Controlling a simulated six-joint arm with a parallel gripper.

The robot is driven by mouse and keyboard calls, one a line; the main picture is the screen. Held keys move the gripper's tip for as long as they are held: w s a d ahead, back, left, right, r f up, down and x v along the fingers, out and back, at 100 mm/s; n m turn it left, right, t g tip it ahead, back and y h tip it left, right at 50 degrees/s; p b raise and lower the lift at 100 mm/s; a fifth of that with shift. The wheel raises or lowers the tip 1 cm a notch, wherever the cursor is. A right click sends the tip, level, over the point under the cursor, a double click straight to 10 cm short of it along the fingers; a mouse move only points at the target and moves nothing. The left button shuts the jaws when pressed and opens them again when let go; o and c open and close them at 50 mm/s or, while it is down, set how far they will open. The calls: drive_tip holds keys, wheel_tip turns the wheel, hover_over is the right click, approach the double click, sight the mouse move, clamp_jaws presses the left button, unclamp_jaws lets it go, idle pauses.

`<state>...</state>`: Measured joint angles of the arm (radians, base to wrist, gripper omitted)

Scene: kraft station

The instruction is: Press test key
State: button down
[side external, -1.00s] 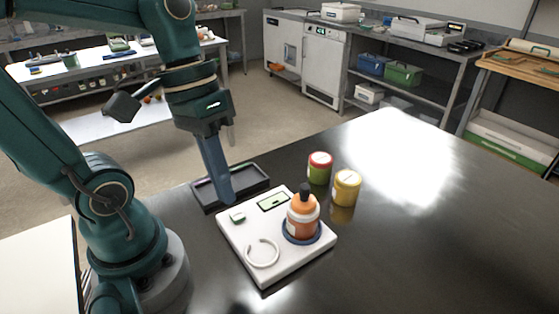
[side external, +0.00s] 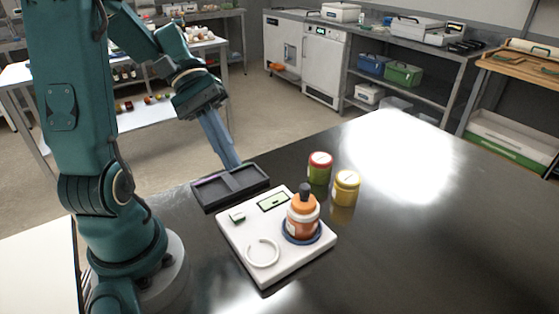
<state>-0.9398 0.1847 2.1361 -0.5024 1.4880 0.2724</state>
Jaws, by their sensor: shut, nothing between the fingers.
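A white test unit (side external: 282,262) lies on the black table. It has a small green key (side external: 237,217) near its left corner, a display (side external: 274,202) beside the key, and a white ring (side external: 263,253) at its front. An orange bottle (side external: 303,217) with a dark cap stands upright in a blue round holder on the unit's right side. My gripper (side external: 235,165) is shut and empty. Its tip shows over the back of the dark tray, up and behind the key and apart from it. The exact height of the tip is hard to tell.
A dark divided tray (side external: 208,198) sits directly behind the unit. A red-and-green jar (side external: 319,168) and a yellow jar (side external: 345,187) stand right of it. The black table (side external: 420,240) is clear to the right and front.

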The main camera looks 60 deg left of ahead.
sight(237, 217)
drive_tip(key=shift+f, duration=0.1)
drive_tip(key=shift+f, duration=4.35)
drive_tip(key=shift+f, duration=0.15)
drive_tip(key=shift+f, duration=0.25)
drive_tip(key=shift+f, duration=0.4)
drive_tip(key=shift+r, duration=0.85)
drive_tip(key=shift+r, duration=0.1)
